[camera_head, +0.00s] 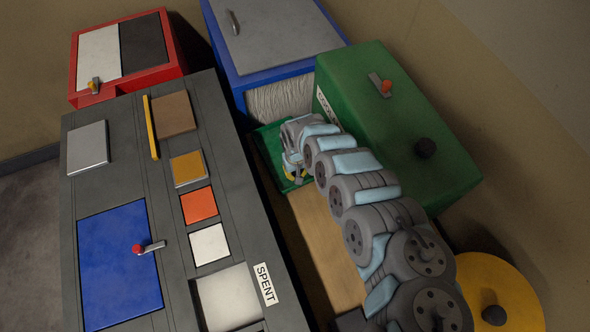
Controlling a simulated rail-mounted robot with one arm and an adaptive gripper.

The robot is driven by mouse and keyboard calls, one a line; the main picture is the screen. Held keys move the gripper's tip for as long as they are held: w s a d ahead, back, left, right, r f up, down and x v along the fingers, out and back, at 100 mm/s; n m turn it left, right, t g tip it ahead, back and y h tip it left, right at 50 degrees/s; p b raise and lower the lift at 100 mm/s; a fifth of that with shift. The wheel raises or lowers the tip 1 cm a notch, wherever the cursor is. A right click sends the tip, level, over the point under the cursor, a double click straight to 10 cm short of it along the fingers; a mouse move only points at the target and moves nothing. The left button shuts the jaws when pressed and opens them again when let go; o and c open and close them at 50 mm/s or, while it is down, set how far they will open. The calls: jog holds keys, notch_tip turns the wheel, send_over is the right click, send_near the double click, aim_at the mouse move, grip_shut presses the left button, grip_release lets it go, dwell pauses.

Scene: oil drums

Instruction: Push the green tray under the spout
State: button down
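The green tray (267,137) lies in the gap between the grey bench and the green box, in front of the blue cabinet. My arm covers much of it. My gripper (293,173) is over the near part of the tray, pointing down. Its fingertips are small and partly hidden, so I cannot tell whether they touch the tray or how far apart they are. The green box (410,125) has a red-tipped lever, a black knob and a partly covered white label. I cannot make out a spout; my arm hides the box's lower front.
The grey bench (135,190) with coloured panels and a SPENT label borders the gap on the left. A blue cabinet (238,85) stands behind. A tan board (325,240) lies beside my arm. A yellow round lid (510,290) is at lower right. A red box (165,60) stands at back left.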

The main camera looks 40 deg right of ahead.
jog(key=shift+s+a, duration=0.3)
jog(key=shift+s, duration=0.55)
jog(key=shift+r, duration=0.1)
